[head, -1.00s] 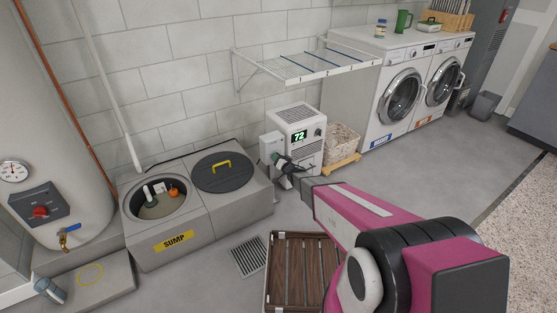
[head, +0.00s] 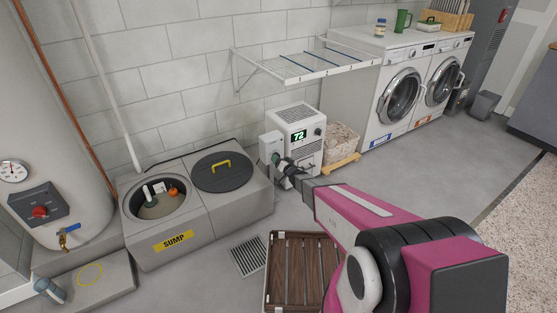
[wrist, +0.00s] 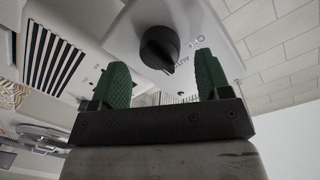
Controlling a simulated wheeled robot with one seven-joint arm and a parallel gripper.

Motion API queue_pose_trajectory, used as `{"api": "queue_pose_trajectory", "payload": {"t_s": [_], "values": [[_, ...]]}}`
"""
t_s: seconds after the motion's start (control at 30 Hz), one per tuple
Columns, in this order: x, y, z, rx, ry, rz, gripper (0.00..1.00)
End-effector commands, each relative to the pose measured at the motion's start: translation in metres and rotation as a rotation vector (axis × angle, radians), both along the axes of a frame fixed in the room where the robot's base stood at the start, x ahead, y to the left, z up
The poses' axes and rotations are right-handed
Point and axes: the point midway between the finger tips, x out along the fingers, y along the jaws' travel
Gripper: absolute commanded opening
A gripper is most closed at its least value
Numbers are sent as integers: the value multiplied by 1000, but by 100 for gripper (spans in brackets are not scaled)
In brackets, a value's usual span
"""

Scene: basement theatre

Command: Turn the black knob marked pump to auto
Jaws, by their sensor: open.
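The black knob (wrist: 160,48) sits on a pale control box, seen in the wrist view ahead of my fingers. Lettering on the box beside the knob appears to read "OFF" and "AUTO". A small pale mark shows on the knob's lower edge; I cannot tell surely which label it points at. My gripper (head: 277,159) is open, its green fingers one on each side of the knob in the wrist view, apart from it. In the head view my gripper is at the small grey box (head: 268,146) beside the white dehumidifier (head: 303,130), and hides the knob.
The sump (head: 206,231) with a round black lid is left of the box. A wall drying rack (head: 300,66) hangs above the dehumidifier. A slatted wooden crate (head: 297,235) lies under my arm.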

Motion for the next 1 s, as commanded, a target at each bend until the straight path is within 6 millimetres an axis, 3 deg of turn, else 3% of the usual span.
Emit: {"api": "queue_pose_trajectory", "payload": {"t_s": [0.43, 1.0], "values": [[-69, -41, 6, 1, 1, -1, 70], [-75, -45, 6, 0, 0, -1, 70]]}}
